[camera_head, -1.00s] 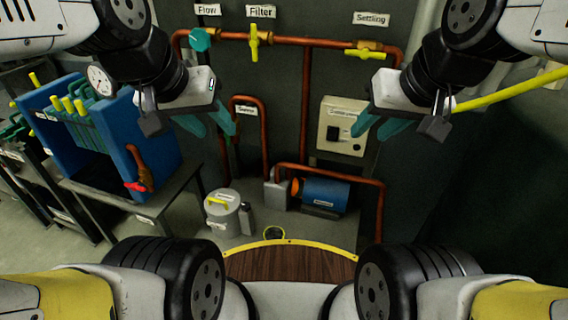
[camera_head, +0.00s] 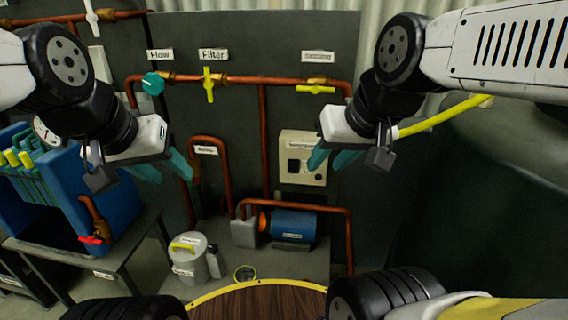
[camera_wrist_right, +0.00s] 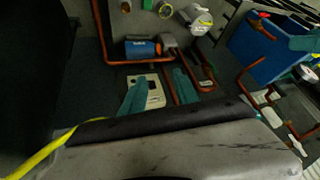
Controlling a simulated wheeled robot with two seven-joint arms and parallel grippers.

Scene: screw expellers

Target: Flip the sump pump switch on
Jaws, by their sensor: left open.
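The sump pump switch box (camera_head: 303,146) is a beige panel on the dark wall, with a label across its top and a small black switch (camera_head: 294,166) low on its face. The switch's position is too small to tell. My right gripper (camera_head: 330,160) is in front of the box's right edge, open and empty, apart from the switch as far as I can tell. In the right wrist view its teal fingers (camera_wrist_right: 158,92) are spread, with the box (camera_wrist_right: 154,90) behind and between them. My left gripper (camera_head: 166,168) is open and empty, left of the box.
Copper pipes with a teal valve (camera_head: 153,84) and yellow valves (camera_head: 208,85) run above the box. A blue filter press (camera_head: 120,200) stands left on a table.

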